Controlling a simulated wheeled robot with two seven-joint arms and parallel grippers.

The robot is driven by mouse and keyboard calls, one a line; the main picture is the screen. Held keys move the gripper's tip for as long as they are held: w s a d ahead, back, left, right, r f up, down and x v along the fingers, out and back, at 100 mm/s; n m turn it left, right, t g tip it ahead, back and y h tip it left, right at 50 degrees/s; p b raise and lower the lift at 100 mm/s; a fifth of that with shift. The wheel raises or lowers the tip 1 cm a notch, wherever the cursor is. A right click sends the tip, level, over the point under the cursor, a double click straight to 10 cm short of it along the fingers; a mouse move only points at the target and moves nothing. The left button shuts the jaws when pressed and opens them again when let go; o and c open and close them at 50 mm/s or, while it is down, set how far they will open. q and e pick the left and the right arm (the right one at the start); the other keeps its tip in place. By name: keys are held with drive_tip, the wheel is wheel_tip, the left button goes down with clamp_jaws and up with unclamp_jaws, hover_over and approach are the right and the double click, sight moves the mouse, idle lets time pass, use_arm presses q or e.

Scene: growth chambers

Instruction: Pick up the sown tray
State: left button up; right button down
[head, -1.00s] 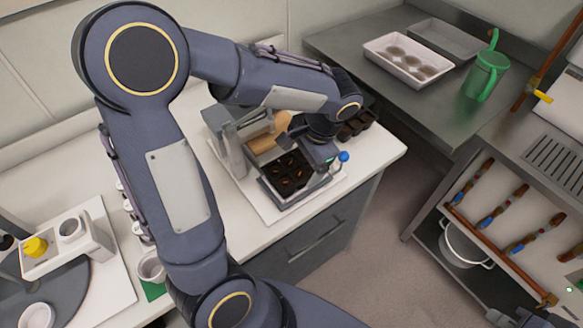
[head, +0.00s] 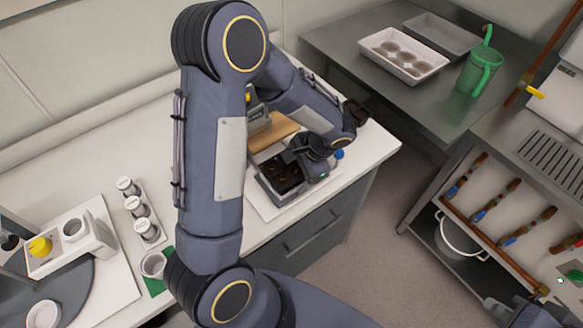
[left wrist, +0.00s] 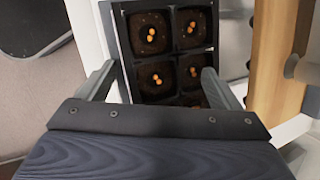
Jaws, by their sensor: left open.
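The sown tray (head: 268,186) is a dark tray of square soil cells on a white board on the counter. In the left wrist view the tray (left wrist: 184,51) shows orange-yellow seeds in its cells. My left gripper (head: 300,160) is over the tray and partly hides it.
A wooden piece (head: 272,133) and a grey device stand behind the tray. A blue-capped bottle (head: 339,155) is close to its right. White jars (head: 136,207) stand on the left. A steel bench holds a white tray (head: 428,68) and a green watering can (head: 480,72).

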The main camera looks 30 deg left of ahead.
use_arm(q)
drive_tip(key=shift+s+d, duration=0.1)
drive_tip(key=shift+s, duration=0.05)
drive_tip(key=c, duration=1.3)
drive_tip(key=shift+c, duration=0.2)
